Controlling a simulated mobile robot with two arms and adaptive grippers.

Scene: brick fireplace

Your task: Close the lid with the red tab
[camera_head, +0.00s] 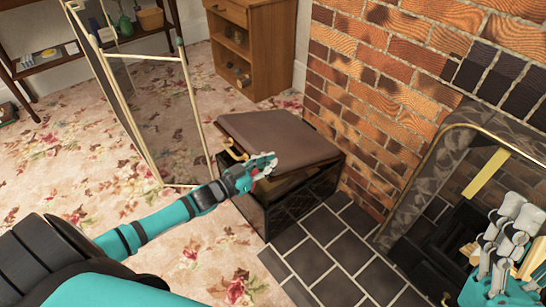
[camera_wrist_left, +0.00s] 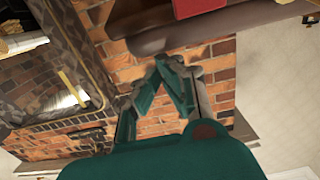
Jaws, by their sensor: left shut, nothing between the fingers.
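A dark box (camera_head: 305,205) stands against the brick wall in the head view. Its brown padded lid (camera_head: 275,135) sits over it, with a gap visible under the near edge, so it looks partly open. The red tab (camera_wrist_left: 198,8) shows at the top of the left wrist view, beside the brown lid edge (camera_wrist_left: 165,38). My left gripper (camera_head: 268,162) is shut and empty at the lid's near edge; a bit of red shows by it. Contact cannot be told. Its fingers (camera_wrist_left: 172,78) also show in the wrist view. My right gripper (camera_head: 510,225) is at the far right, away from the box; its opening is unclear.
A fireplace (camera_head: 420,195) with a dark arched surround is at the right. A folding screen (camera_head: 150,110) stands left of the box. A wooden cabinet (camera_head: 255,45) is behind it. Dark tiles (camera_head: 335,250) and flowered carpet (camera_head: 215,265) in front are clear.

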